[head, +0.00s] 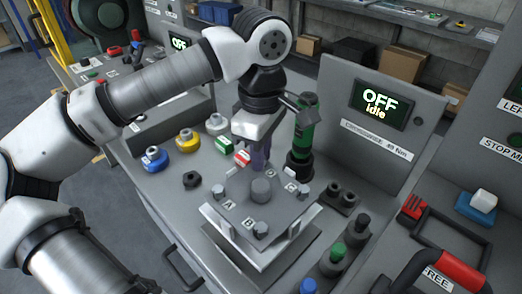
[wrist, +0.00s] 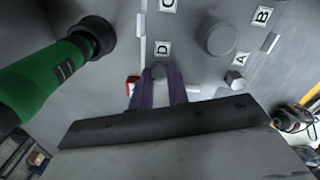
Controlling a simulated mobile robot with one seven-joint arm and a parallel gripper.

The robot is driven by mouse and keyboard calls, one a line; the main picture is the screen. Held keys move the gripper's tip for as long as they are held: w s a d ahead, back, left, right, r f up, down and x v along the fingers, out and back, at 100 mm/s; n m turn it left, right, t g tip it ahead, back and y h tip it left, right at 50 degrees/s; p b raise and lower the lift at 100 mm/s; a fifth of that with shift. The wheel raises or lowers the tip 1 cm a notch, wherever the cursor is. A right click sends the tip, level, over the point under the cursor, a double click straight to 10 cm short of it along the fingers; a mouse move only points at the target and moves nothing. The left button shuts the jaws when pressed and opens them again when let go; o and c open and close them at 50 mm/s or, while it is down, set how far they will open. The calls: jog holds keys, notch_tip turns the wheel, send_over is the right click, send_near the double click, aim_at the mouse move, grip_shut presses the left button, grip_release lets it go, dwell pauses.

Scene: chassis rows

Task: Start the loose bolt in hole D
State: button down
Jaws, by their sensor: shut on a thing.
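My gripper (head: 259,160) points down at the far corner of the grey chassis plate (head: 236,214), with its purple fingers close together. In the wrist view the fingers (wrist: 158,90) are shut on a grey bolt (wrist: 158,71), whose head shows between the tips. It is right beside the D label (wrist: 162,47); the fingers hide hole D, and I cannot tell whether the bolt's end is in it. In the wrist view a bolt (wrist: 235,77) shows by label A (wrist: 242,59). Labels B (wrist: 262,16) and C (wrist: 168,4) also show.
A green and black tool (head: 303,135) stands close right of my gripper. A round grey boss (head: 261,190) rises mid-plate. Blue (head: 154,158), yellow (head: 187,140) and red-white (head: 242,157) pieces lie left of it. A screen (head: 383,103) behind reads OFF, Idle.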

jog(key=m, duration=0.5)
jog(key=shift+b, duration=0.35)
jog(key=shift+f+m, duration=0.15)
jog(key=shift+m, duration=0.75)
jog(key=m+b, duration=0.1)
jog(key=m, duration=0.2)
jog(key=shift+m, duration=0.3)
jog(key=c, duration=1.3)
grip_release()
